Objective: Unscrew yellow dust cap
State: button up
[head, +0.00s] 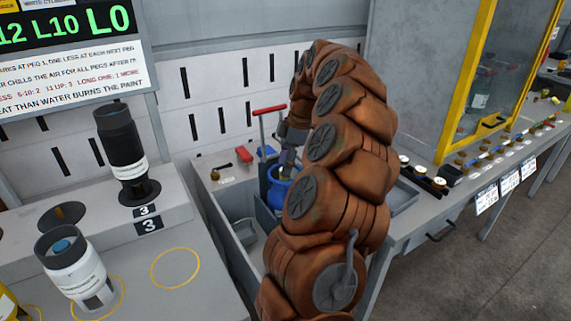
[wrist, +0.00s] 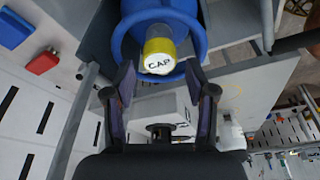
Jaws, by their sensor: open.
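The yellow dust cap (wrist: 158,50), with a white end marked CAP, sits on the end of a blue cylinder (wrist: 190,12) in the wrist view. My gripper (wrist: 160,82) is open, with its two fingers spread to either side below the cap in the picture. Nothing is between the fingertips, and I cannot tell whether they touch the blue collar. In the head view the blue cylinder (head: 277,192) stands in a grey bench bay, partly hidden by my brown arm. My gripper (head: 288,157) is just above it.
A red T-handle (head: 270,110) stands beside the cylinder. Red (head: 244,154) and blue (head: 266,152) pieces lie on the bench behind. A black cylinder (head: 120,140) and a white one (head: 75,270) stand left. A yellow-framed cabinet (head: 465,85) is at right.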

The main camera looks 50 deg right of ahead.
jog(key=m+b, duration=0.3)
jog(key=shift+f+m+t+h, duration=0.3)
jog(key=shift+t+h, duration=0.1)
jog(key=shift+r+m+b, duration=0.1)
jog(key=shift+m+b, duration=0.6)
jog(key=shift+m, duration=0.1)
jog(key=shift+r+m+h, duration=0.2)
jog(key=shift+m+h, duration=0.1)
jog(key=shift+f+m+b, duration=0.25)
jog(key=shift+m+b, duration=0.35)
jog(key=shift+b, duration=0.15)
jog(key=m+h+b, duration=0.1)
jog(key=m+b, duration=0.1)
jog(key=m, duration=0.1)
jog(key=shift+m+b, duration=0.35)
jog(key=shift+m, duration=0.05)
jog(key=shift+r+m+h, duration=0.2)
jog(key=shift+m+h, duration=0.1)
jog(key=shift+m, duration=0.2)
